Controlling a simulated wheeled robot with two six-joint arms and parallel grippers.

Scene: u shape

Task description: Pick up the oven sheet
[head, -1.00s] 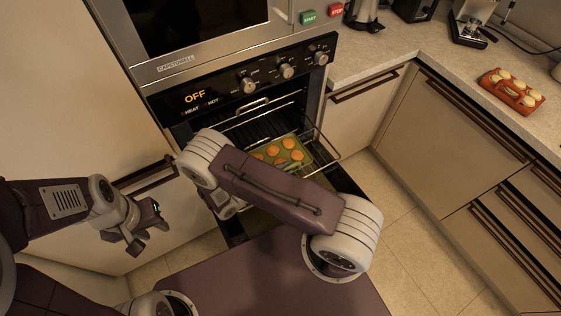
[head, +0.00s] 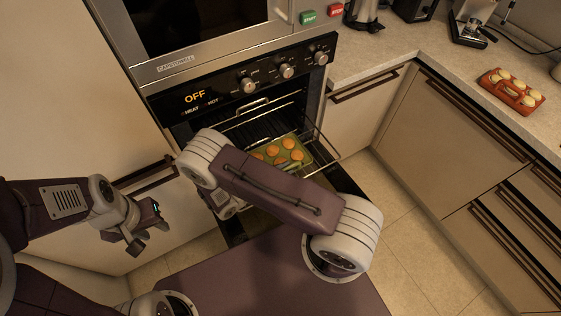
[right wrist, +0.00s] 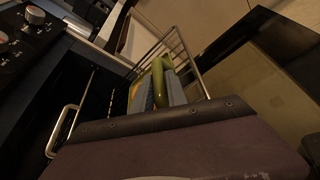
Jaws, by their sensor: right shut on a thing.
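The oven sheet, a green tray (head: 308,156) bearing several round orange pieces, sits at the wire rack in the open oven. My right arm crosses in front of it and hides its near left part. In the right wrist view the sheet's green rim or handle (right wrist: 167,62) lies between the fingers of my right gripper (right wrist: 165,88), which is shut on it. My left gripper (head: 147,236) hangs at the left, away from the oven, open and empty.
The oven (head: 240,85) shows OFF, and its door is down. Wire rack sides (head: 328,140) stand around the sheet. A red tray (head: 511,91) with pale round pieces lies on the right counter. Cabinets (head: 440,140) stand to the right, with free floor (head: 410,240) before them.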

